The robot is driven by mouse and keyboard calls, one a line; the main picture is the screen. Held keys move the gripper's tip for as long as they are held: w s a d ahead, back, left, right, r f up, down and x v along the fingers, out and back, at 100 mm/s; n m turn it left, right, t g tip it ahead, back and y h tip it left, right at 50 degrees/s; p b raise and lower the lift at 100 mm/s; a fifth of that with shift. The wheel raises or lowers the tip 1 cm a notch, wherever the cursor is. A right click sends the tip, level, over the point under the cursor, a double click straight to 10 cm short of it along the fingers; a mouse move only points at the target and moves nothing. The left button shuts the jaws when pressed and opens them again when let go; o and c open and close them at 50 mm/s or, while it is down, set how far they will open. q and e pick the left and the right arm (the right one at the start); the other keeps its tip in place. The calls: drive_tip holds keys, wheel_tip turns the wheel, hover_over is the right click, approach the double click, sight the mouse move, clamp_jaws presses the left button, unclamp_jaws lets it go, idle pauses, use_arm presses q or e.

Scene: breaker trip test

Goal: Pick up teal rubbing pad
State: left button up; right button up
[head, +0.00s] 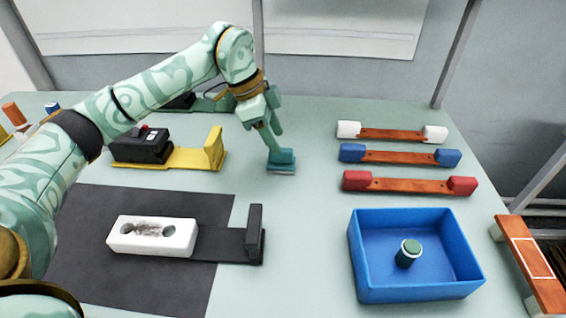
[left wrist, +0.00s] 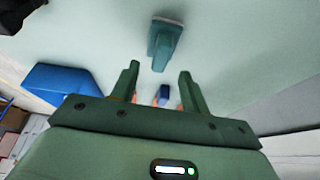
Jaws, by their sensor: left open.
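The teal rubbing pad (head: 282,161) sits on the pale green table right of the yellow stand. It has a block-like grip on top and a thin pale layer underneath. In the left wrist view the pad (left wrist: 165,42) lies just beyond the fingertips, roughly in line with the gap. My left gripper (head: 273,140) points down over the pad; in the head view its fingers overlap the pad's top. In the left wrist view the gripper (left wrist: 160,70) has its fingers apart with nothing held between them. My right gripper is not in view.
A yellow stand (head: 214,150) with a black block (head: 142,147) is left of the pad. A white block (head: 150,236) in a dark stand lies on a black mat (head: 90,285). A blue tray (head: 365,285) holds a green-topped cylinder (head: 407,254). Wooden bars with coloured ends (head: 410,183) lie right.

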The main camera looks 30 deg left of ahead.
use_arm(q)
drive_tip(key=b+x, duration=0.1)
drive_tip(key=x, duration=0.1)
drive_tip(key=b+x, duration=0.1)
drive_tip(key=x, duration=0.2)
drive_tip(key=shift+s+a+b, duration=0.1)
drive_tip(key=shift+a+b, duration=0.15)
drive_tip(key=shift+b, duration=0.05)
drive_tip(key=shift+d+f, duration=0.15)
drive_tip(key=shift+f, duration=0.2)
drive_tip(key=shift+r, duration=0.2)
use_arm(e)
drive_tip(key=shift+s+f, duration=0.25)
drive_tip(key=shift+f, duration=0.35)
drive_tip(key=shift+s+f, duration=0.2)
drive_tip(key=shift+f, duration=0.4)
use_arm(q)
clamp_jaws()
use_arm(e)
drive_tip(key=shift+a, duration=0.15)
use_arm(q)
drive_tip(key=shift+r, duration=0.1)
wheel_tip(320, 180, up, 10)
drive_tip(key=p, duration=0.4)
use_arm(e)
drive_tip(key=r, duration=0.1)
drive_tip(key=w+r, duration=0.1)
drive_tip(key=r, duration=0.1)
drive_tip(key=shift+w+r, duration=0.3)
